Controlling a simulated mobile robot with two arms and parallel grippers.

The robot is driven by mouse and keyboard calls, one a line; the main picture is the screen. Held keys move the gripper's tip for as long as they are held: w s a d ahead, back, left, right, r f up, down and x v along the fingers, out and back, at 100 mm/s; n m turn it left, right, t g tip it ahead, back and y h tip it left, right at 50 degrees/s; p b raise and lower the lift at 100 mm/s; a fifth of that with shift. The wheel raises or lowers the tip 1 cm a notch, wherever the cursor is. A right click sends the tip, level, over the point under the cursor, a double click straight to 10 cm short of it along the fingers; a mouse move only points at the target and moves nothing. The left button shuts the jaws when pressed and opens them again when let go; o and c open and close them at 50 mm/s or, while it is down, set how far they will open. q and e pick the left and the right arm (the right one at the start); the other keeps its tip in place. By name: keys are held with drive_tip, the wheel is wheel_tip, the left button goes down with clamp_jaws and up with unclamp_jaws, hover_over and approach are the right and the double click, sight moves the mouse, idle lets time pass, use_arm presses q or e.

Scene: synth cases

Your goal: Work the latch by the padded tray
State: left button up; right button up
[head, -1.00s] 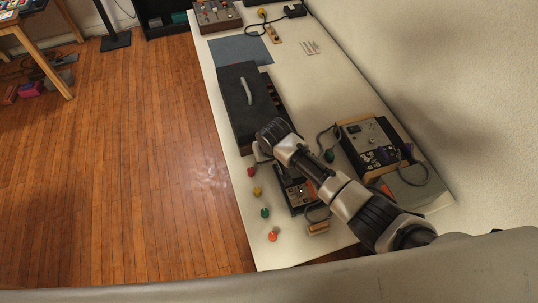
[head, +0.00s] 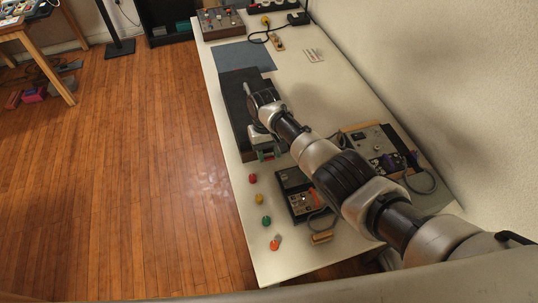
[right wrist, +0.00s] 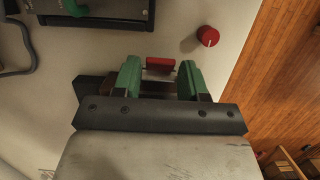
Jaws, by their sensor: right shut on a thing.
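The dark padded tray (head: 234,108), a flat black case, lies near the table's left edge in the head view, partly covered by my right arm. My right gripper (head: 269,154) is at its near end, with green fingers pointing down. In the right wrist view, its fingers (right wrist: 159,78) stand on either side of a small red piece with a metal plate, which seems to be the latch (right wrist: 160,64). The gripper is shut on it; the contact itself is partly hidden. The tray's grey handle is hidden behind the arm. My left gripper is not in view.
Red (head: 253,178), yellow (head: 259,199), green (head: 266,221) and orange (head: 275,243) knobs line the table's left edge. A dark device (head: 300,190) and a wood-sided panel (head: 375,145) stand to the right. A blue mat (head: 243,57) lies beyond the tray.

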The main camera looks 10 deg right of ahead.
idle(0.3)
drive_tip(key=o, duration=0.7)
drive_tip(key=v, duration=1)
drive_tip(key=shift+w+a+r, duration=0.1)
drive_tip(key=shift+w+r, duration=0.05)
drive_tip(key=shift+r, duration=0.25)
